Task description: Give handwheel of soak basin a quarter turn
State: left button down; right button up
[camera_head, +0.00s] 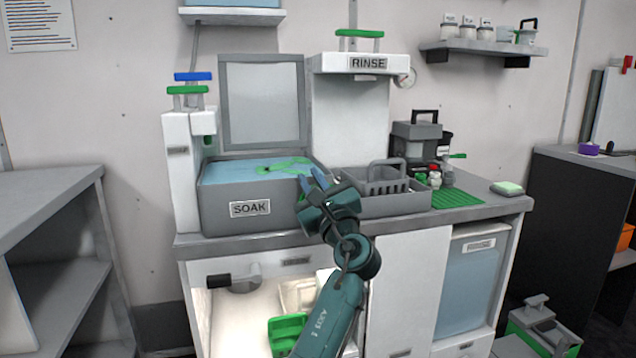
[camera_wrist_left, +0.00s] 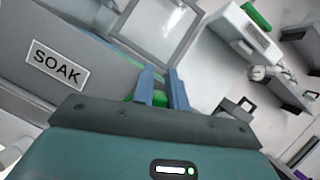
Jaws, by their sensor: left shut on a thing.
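The grey soak basin (camera_head: 250,222) with its SOAK label stands on the left of the counter, lid raised, with blue liquid inside. The label also shows in the left wrist view (camera_wrist_left: 56,66). My left gripper (camera_head: 314,182) is at the basin's right front corner, its blue fingers closed around a green part. In the left wrist view, the green part (camera_wrist_left: 160,100), apparently the handwheel, shows between and beside the fingers (camera_wrist_left: 161,82). Most of it is hidden by the gripper, so its turn angle cannot be told. My right gripper is not in view.
A grey caddy (camera_head: 395,205) stands close to the right of my gripper. A green mat (camera_head: 458,199) and small bottles are farther right. Blue and green handles (camera_head: 190,84) top the white column at left. Below the counter is an open bay with a green bin (camera_head: 286,332).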

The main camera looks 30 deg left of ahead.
pick_arm(q)
jog(key=n+g, duration=0.1)
jog(key=n, duration=0.1)
jog(key=s+a+f+n+g, duration=0.1)
jog(key=n, duration=0.2)
jog(key=f+n+g, duration=0.1)
jog(key=n+g, duration=0.1)
jog(key=n, duration=0.1)
jog(key=shift+s+a+f, duration=0.15)
jog(key=shift+s+a, duration=0.15)
jog(key=shift+s, duration=0.1)
jog(key=n, duration=0.1)
jog(key=f+n+g, duration=0.1)
jog(key=n, duration=0.3)
jog(key=shift+s+a+f+g+h, duration=0.25)
jog(key=shift+s+f+g+h, duration=0.05)
jog(key=shift+f+h, duration=0.1)
jog(key=shift+f+n+g+h, duration=0.2)
jog(key=shift+f+n, duration=0.1)
jog(key=shift+n, duration=0.45)
jog(key=shift+f+n+g+h, duration=0.1)
jog(key=shift+f+n+h, duration=0.15)
jog(key=shift+n, duration=0.5)
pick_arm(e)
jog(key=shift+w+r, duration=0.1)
